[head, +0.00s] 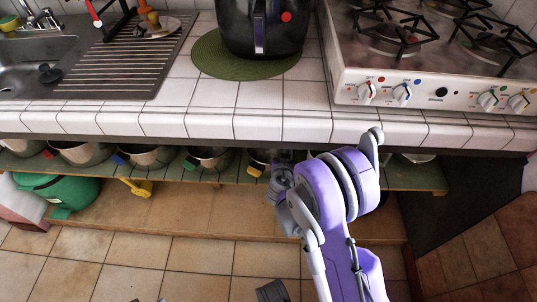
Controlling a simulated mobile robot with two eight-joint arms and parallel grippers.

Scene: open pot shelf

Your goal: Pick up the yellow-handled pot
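The yellow-handled pot (258,157) stands on the green-tiled shelf under the counter. Its yellow handle (255,170) points to the front, and the pot's right side is hidden by my arm. My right gripper (282,172) is at the shelf, just right of the yellow handle. Its fingers are small and partly covered, so I cannot tell whether they are open, shut or touching the pot. A grey part (272,292) shows at the bottom edge and may belong to my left gripper, but too little of it is in view.
Pots with red (49,154), blue (118,158) and green (190,163) handles stand left on the same shelf. The tiled counter edge (200,125) overhangs them. Below are a green bin (65,192) and a yellow object (136,187). The front floor is mostly clear.

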